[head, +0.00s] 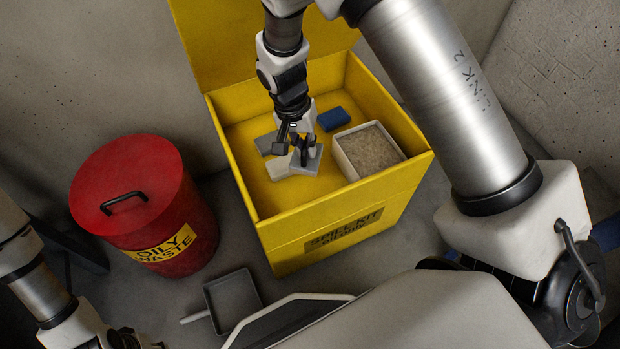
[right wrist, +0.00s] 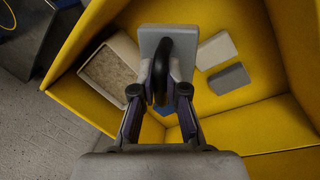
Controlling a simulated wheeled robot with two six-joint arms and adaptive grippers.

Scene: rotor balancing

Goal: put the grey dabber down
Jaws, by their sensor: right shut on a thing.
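The grey dabber is a flat grey pad (head: 310,165) with a dark looped handle (right wrist: 161,68). My right gripper (head: 301,146) is shut on the handle and holds the dabber inside the yellow spill kit box (head: 325,222). The pad also shows in the right wrist view (right wrist: 153,42), beyond the fingers. In the head view it overlaps part of a pale block (head: 275,172); I cannot tell whether the pad touches the box floor. Part of my left arm shows at the lower left, but its fingers are out of the picture.
In the box are a dark grey block (head: 265,144), a blue block (head: 333,118) and a white tray of granules (head: 368,152) to the right. Outside stand a red oily waste bin (head: 135,190) and a grey dustpan (head: 233,300). The box's open lid rises behind.

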